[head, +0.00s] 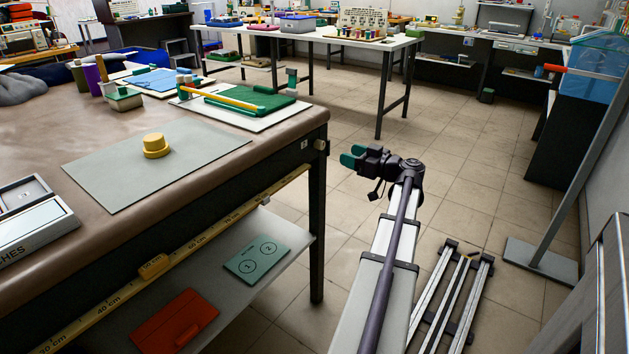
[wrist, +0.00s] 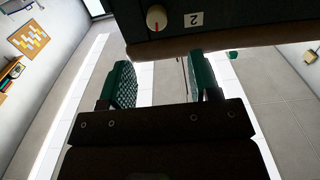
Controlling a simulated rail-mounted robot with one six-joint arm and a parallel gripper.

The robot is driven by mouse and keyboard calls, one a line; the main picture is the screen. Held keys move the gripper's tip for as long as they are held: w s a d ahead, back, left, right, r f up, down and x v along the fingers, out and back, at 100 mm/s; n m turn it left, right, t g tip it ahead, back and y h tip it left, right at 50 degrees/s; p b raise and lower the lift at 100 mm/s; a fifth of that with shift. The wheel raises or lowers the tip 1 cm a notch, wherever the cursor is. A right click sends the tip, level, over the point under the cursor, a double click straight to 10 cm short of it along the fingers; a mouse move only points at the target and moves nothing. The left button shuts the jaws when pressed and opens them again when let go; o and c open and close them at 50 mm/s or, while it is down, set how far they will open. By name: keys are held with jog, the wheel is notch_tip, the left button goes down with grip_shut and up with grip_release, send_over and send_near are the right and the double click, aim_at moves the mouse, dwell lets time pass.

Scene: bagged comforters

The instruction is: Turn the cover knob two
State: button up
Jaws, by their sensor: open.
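A round white knob (wrist: 156,18) with a red mark sits on the dark table apron in the wrist view, next to a white label (wrist: 194,19) with a 2 turned upside down. In the head view a small knob (head: 320,145) shows at the right front corner of the brown-topped table. My gripper (head: 350,158) has green fingertips and stands to the right of that corner, apart from it. In the wrist view the textured green fingers (wrist: 160,72) are spread with nothing between them. The knob lies beyond the fingertips, not touched.
The brown table (head: 60,140) holds a grey mat (head: 110,165) with a yellow stacked piece (head: 155,146). A yellow ruler (head: 215,228) runs along its front. A lower shelf (head: 285,240) carries a green card and a red folder.

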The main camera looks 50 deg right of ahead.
aim_at(323, 146)
jog(key=w, duration=1)
jog(key=shift+w+f+p, duration=0.1)
jog(key=shift+w+p, duration=0.1)
jog(key=shift+p, duration=0.1)
jog(key=shift+c, duration=0.2)
jog(key=c, duration=0.9)
